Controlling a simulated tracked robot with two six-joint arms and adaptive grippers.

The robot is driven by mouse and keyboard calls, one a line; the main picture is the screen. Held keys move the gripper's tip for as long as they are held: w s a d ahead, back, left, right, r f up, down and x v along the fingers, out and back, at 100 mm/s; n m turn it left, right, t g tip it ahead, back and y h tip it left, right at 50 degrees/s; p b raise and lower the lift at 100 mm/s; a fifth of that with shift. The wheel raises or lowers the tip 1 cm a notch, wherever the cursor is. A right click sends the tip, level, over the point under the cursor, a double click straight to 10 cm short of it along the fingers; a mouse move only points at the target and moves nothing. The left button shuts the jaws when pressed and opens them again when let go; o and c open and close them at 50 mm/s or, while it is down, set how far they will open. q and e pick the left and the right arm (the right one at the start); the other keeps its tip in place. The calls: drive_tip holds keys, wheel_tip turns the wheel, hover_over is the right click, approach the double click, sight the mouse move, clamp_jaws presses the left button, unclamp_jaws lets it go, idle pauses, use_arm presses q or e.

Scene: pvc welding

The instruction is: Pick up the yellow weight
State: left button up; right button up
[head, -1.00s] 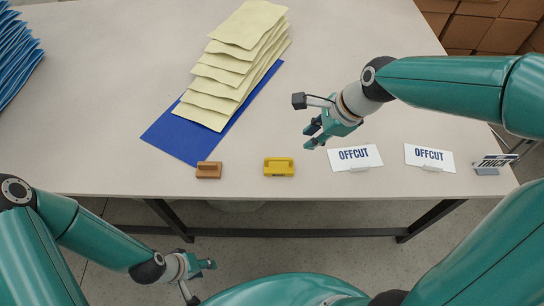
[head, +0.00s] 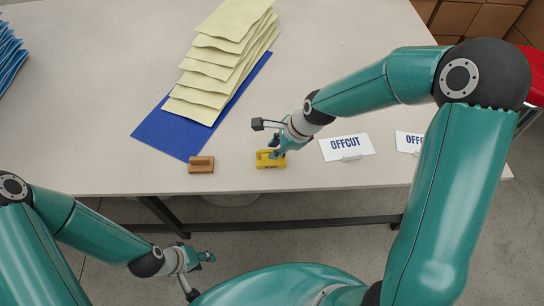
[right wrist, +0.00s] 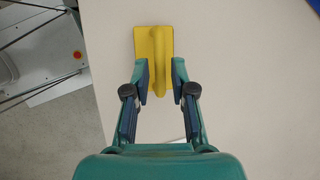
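The yellow weight (head: 267,164) lies on the table near its front edge, a flat block with a raised bar handle. It also shows in the right wrist view (right wrist: 157,42), between and beyond my fingertips. My right gripper (head: 277,154) is at the weight from above in the head view. In the right wrist view its fingers (right wrist: 160,76) stand apart on either side of the handle, with a gap on both sides. My left gripper (head: 207,259) is low in front of the table, away from the weight; its fingers are too small to judge.
A brown block with a handle (head: 201,164) lies left of the weight. A blue sheet (head: 160,136) with several cream sheets (head: 213,72) lies behind. OFFCUT signs (head: 346,147) stand to the right. The table's front edge is close to the weight.

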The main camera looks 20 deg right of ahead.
sight(263, 162)
drive_tip(key=x, duration=0.2)
drive_tip(key=shift+w+a+f, duration=0.15)
drive_tip(key=shift+f, duration=0.15)
clamp_jaws()
